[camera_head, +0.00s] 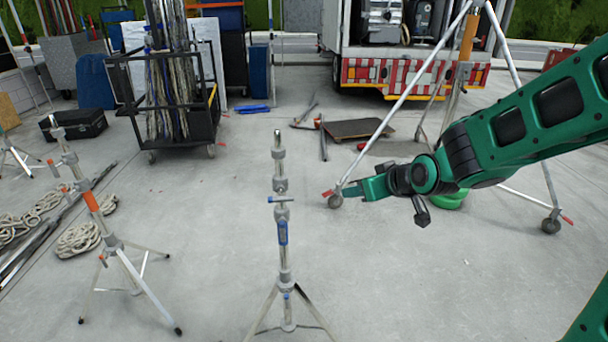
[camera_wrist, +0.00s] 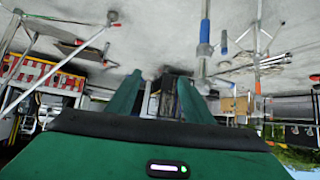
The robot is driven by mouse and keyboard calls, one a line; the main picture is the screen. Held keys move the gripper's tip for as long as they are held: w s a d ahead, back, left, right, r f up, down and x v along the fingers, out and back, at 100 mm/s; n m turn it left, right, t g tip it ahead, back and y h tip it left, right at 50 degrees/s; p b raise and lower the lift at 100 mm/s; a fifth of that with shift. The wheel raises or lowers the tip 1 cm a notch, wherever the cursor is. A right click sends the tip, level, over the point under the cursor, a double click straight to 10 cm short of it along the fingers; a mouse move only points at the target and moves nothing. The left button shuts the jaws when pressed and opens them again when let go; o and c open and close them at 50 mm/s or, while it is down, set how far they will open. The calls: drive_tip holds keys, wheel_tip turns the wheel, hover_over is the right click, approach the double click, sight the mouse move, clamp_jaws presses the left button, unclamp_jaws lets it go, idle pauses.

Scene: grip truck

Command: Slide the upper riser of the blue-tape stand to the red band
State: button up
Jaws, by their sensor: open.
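The blue-tape stand (camera_head: 284,262) stands upright in the middle foreground of the head view. Blue tape (camera_head: 283,232) wraps its lower tube, below a collar with a blue T-handle. Its thin upper riser (camera_head: 278,165) rises above that collar; I cannot make out a red band on it. My gripper (camera_head: 352,189) is to the right of the riser, apart from it and pointing left. In the wrist view my gripper (camera_wrist: 160,80) shows its two fingers spread with nothing between them. A blue-marked pole (camera_wrist: 205,35) shows there upside down, beside the fingers on the right.
An orange-tape stand (camera_head: 94,207) is at the left, near coiled ropes (camera_head: 80,240). A wheeled tripod (camera_head: 405,90) rises behind my gripper. A black cart (camera_head: 150,100), a flat dolly (camera_head: 357,129) and the truck (camera_head: 400,72) are farther back. Concrete between the stands is clear.

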sight(280, 140)
drive_tip(key=w+a+r+n+t+y, duration=0.1)
drive_tip(key=w+a+y, duration=0.1)
drive_tip(key=a, duration=0.5)
drive_tip(key=w+a+r+n+t+y, duration=0.1)
drive_tip(key=a+r+t+y, duration=0.1)
drive_tip(key=a, duration=0.6)
drive_tip(key=shift+d+x, duration=0.2)
drive_tip(key=shift+x, duration=6.45)
drive_tip(key=shift+f, duration=0.1)
drive_tip(key=shift+c, duration=0.6)
clamp_jaws()
drive_tip(key=shift+w+d+r, duration=0.1)
drive_tip(key=shift+w+r, duration=0.05)
drive_tip(key=shift+r, duration=4.05)
wheel_tip(280, 140, up, 16)
drive_tip(key=shift+o, duration=1)
unclamp_jaws()
drive_tip(key=shift+f, duration=0.15)
